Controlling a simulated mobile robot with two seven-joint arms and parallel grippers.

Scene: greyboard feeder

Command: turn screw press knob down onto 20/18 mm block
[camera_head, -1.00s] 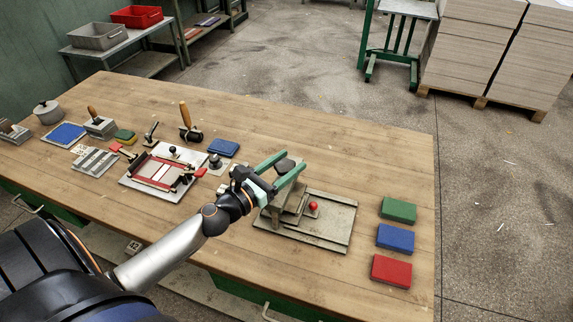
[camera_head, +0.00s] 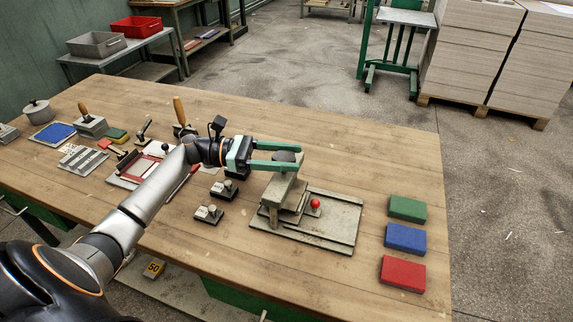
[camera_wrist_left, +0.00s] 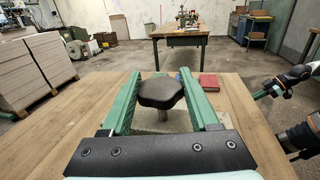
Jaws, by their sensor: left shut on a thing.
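The dark screw press knob (camera_head: 286,157) sits on top of the grey press (camera_head: 283,188), near the table's right half. My left gripper (camera_head: 284,157) reaches in from the left, with one green finger on each side of the knob, shut on it. In the left wrist view the lobed dark knob (camera_wrist_left: 160,92) shows between the two fingers. Stepped grey pieces (camera_head: 293,214) lie below the press head; I cannot tell which is the 20/18 mm block, nor whether the screw touches it. My right gripper (camera_wrist_left: 266,91) shows small at the wrist view's right edge, its opening unclear.
The press stands on a grey base plate (camera_head: 335,235) with a small red ball knob (camera_head: 315,204). Green (camera_head: 407,209), blue (camera_head: 404,238) and red (camera_head: 402,273) blocks lie to its right. Small clamps (camera_head: 208,214) and a red-framed fixture (camera_head: 125,172) lie to the left.

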